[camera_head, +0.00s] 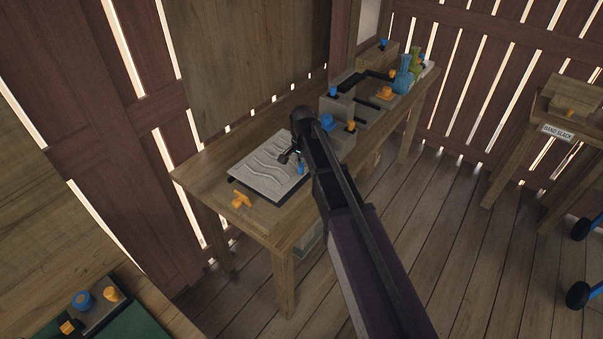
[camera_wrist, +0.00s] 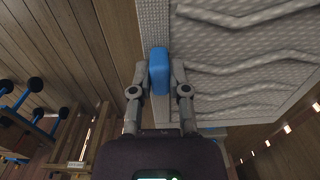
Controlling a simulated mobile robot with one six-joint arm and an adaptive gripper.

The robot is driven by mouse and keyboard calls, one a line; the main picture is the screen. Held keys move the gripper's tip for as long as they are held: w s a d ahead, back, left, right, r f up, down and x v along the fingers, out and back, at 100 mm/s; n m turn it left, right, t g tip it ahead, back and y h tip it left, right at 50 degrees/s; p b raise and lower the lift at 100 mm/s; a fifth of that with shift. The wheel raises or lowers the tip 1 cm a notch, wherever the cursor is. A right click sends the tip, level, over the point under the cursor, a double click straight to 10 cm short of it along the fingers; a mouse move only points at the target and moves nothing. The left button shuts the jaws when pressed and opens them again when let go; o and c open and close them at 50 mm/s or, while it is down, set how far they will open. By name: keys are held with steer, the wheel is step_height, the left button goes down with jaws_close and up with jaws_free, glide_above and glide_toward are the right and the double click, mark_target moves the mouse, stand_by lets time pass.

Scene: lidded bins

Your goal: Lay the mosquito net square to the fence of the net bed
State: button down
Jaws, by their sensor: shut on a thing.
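The mosquito net (camera_head: 268,165) is a pale grey mesh sheet with wavy raised folds, lying on the left part of the workbench. It also shows in the wrist view (camera_wrist: 250,75). The dark edge of the net bed (camera_head: 262,201) shows along the sheet's near side; I cannot make out its fence clearly. My gripper (camera_wrist: 160,78) is shut on a blue tab (camera_wrist: 160,62) at the net's edge. In the head view, my gripper (camera_head: 296,158) is over the sheet's right side, and my arm hides part of that side. Whether the net touches the fence is hidden.
An orange knob (camera_head: 241,199) stands at the bench's near left. Grey fixtures (camera_head: 342,108) with blue and orange knobs crowd the bench to the right, with bottles (camera_head: 403,78) beyond. A side table with a "SAND SLACK" sign (camera_head: 557,133) stands far right. The floor between is clear.

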mark_target(303, 188)
steer(key=shift+s+f, duration=0.1)
steer(key=shift+f, duration=0.05)
stand_by(0.3)
steer(key=shift+f, duration=0.2)
steer(key=shift+d+f+b, duration=0.1)
steer(key=shift+f+b, duration=2.8)
steer(key=shift+b, duration=0.2)
steer(key=shift+f+b, duration=0.35)
steer(key=c, duration=0.5)
jaws_free()
steer(key=shift+c, duration=0.2)
